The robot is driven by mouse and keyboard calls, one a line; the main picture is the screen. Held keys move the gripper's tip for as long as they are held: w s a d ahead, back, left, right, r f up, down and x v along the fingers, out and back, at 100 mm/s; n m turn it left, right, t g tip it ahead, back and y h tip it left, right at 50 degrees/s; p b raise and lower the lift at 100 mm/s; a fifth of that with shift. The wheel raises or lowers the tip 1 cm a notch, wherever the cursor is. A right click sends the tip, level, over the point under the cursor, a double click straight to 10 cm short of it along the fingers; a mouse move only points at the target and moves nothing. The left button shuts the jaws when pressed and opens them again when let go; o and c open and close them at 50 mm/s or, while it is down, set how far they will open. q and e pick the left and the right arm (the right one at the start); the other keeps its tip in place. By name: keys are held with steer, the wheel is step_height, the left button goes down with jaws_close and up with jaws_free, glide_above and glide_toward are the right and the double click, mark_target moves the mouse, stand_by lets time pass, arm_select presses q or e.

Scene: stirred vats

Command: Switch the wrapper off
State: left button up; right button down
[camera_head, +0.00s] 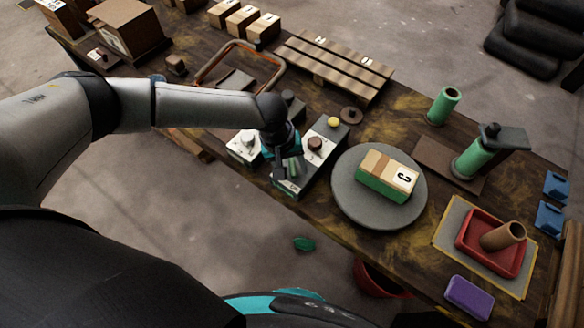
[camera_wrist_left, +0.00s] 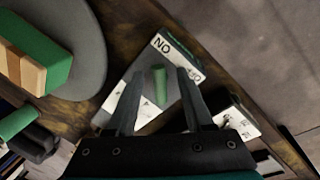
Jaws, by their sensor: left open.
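The wrapper has a round grey turntable (camera_head: 345,205) carrying a green and tan box (camera_head: 385,190) marked C. Beside it is a control box (camera_head: 322,158) with a brown knob (camera_head: 315,143) and a yellow button (camera_head: 334,122). In the left wrist view, the control box's white plate (camera_wrist_left: 185,55) reads ON and OFF. A green switch lever (camera_wrist_left: 160,88) stands on it, nearer the ON mark. My left gripper (camera_head: 285,170) is over the near end of this box. In the wrist view its open fingers (camera_wrist_left: 160,76) appear on either side of the lever; contact is unclear.
A second white box with a knob (camera_head: 245,146) stands close left of the control box. Green film rolls (camera_head: 444,105) stand at the right. A red tray (camera_head: 483,250) sits at the right front. A slatted rack (camera_head: 335,66) lies behind.

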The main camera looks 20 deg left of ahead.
arm_select(q)
jaws_close()
stand_by(0.4)
